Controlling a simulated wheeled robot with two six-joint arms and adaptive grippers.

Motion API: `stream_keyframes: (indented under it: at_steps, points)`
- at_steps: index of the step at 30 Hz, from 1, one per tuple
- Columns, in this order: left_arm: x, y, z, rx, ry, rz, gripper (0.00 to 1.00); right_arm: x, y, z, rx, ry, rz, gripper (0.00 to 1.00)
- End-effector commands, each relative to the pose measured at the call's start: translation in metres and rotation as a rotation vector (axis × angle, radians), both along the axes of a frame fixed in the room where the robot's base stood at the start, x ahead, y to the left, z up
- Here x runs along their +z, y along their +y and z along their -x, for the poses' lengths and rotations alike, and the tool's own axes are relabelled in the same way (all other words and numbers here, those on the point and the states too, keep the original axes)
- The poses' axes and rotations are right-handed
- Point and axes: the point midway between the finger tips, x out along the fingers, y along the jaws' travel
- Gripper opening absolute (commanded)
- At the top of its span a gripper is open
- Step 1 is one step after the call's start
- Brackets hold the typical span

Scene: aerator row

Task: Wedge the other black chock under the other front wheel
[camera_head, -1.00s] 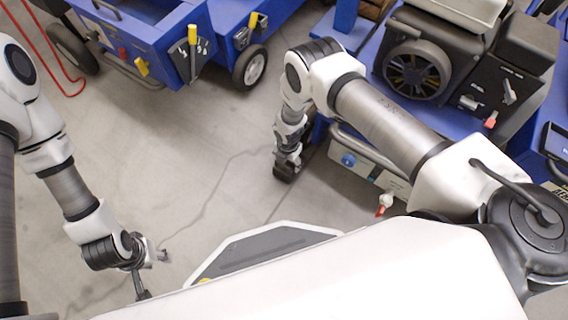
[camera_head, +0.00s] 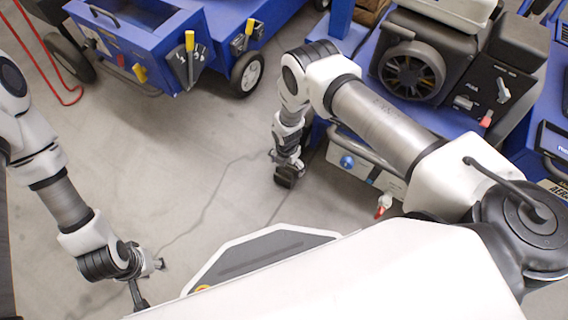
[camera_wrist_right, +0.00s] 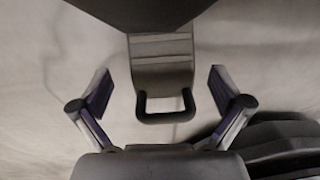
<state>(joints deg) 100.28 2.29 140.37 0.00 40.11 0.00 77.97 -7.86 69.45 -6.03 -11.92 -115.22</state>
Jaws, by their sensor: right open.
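In the right wrist view a black chock (camera_wrist_right: 160,62) with a ribbed sloping face and a U-shaped handle (camera_wrist_right: 166,115) stands on the floor. Its far end meets or passes beneath a dark rounded shape (camera_wrist_right: 140,12), which looks like a wheel; the exact contact is hidden. My right gripper (camera_wrist_right: 158,88) is open, its fingers on either side of the chock and apart from it. In the head view my right gripper (camera_head: 288,165) is low by the blue machine's left front corner. My left gripper (camera_head: 150,278) hangs empty over the floor; its jaw opening is unclear.
A blue machine (camera_head: 345,95) with an engine (camera_head: 412,70) and a grey front bar stands at right. Another blue cart (camera_head: 150,45) with wheels (camera_head: 246,73) stands at upper left. A red hose (camera_head: 45,55) lies at far left. Floor (camera_head: 190,150) between is clear.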

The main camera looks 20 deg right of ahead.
Motion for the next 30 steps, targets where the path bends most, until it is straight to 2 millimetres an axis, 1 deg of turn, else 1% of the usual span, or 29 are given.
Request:
stream_keyframes:
  at_steps: [1,5,8,11,15,18,21,24,30]
  points:
    - [-0.005,0.000,0.000,0.000,0.000,0.000,0.40,0.006,-0.015,-0.035,-0.010,-0.074,-0.002,1.00]
    - [-0.005,0.000,0.000,0.000,0.000,0.000,0.40,0.008,-0.014,-0.035,-0.009,-0.073,-0.002,1.00]
    - [-0.005,0.000,0.000,0.000,0.000,0.000,0.40,0.018,-0.012,-0.034,-0.006,-0.070,-0.001,1.00]
    - [-0.005,0.000,0.000,0.000,0.000,0.000,0.40,0.039,-0.007,-0.029,-0.004,-0.061,0.001,1.00]
    - [-0.003,0.000,0.000,0.000,0.000,0.000,0.40,0.076,0.002,-0.020,0.003,-0.044,0.004,1.00]
    - [-0.003,0.000,0.000,0.000,0.000,0.000,0.40,0.101,0.007,-0.014,0.008,-0.033,0.007,1.00]
    - [-0.002,0.000,0.000,0.000,0.000,0.000,0.40,0.118,0.011,-0.009,0.012,-0.025,0.008,1.00]
    - [-0.002,0.000,0.000,0.000,0.000,0.000,0.40,0.127,0.013,-0.007,0.012,-0.019,0.009,1.00]
    - [-0.001,0.000,0.000,0.000,0.000,0.000,0.40,0.129,0.014,-0.005,0.013,-0.017,0.009,1.00]
